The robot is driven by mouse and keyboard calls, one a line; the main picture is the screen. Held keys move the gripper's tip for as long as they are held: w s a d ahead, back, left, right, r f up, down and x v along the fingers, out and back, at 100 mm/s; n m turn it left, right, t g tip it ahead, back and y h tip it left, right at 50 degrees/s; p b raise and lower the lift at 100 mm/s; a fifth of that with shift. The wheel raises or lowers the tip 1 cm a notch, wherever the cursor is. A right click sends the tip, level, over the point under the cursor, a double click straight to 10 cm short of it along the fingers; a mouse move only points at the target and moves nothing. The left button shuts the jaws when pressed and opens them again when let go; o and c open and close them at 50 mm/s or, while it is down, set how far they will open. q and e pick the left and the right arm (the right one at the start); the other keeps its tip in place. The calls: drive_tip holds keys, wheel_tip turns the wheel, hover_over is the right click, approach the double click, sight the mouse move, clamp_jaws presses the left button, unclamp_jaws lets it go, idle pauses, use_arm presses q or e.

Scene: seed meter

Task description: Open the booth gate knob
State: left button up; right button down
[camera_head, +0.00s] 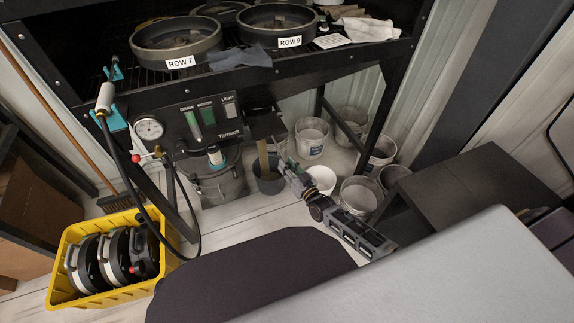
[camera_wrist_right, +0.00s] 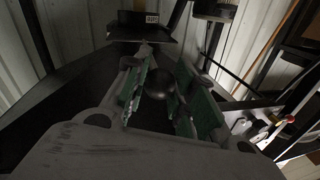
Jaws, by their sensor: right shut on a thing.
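The booth gate knob is a dark round ball (camera_wrist_right: 158,83) in the right wrist view. It sits between the green-padded fingers of my right gripper (camera_wrist_right: 162,88), which is shut on it. In the head view my right gripper (camera_head: 287,166) reaches in from the lower right, below the black booth. There its fingertips are small, and I cannot make out the knob. A black outlet box (camera_head: 265,125) juts from the booth front, with a tan strip (camera_head: 263,157) below it leading down to a dark grey bucket (camera_head: 269,183). My left gripper does not show.
Several white buckets (camera_head: 311,138) stand under and right of the booth. A yellow crate (camera_head: 68,297) with dark discs stands at the lower left. A black hose (camera_head: 148,212) loops beside it. A dark bench (camera_head: 480,190) is at the right.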

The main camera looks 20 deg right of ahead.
drive_tip(key=c, duration=1.1)
unclamp_jaws()
drive_tip(key=shift+c, duration=0.2)
drive_tip(key=shift+s, duration=0.15)
drive_tip(key=v, duration=1.1)
drive_tip(key=shift+s, duration=0.35)
drive_tip(key=shift+d, duration=0.15)
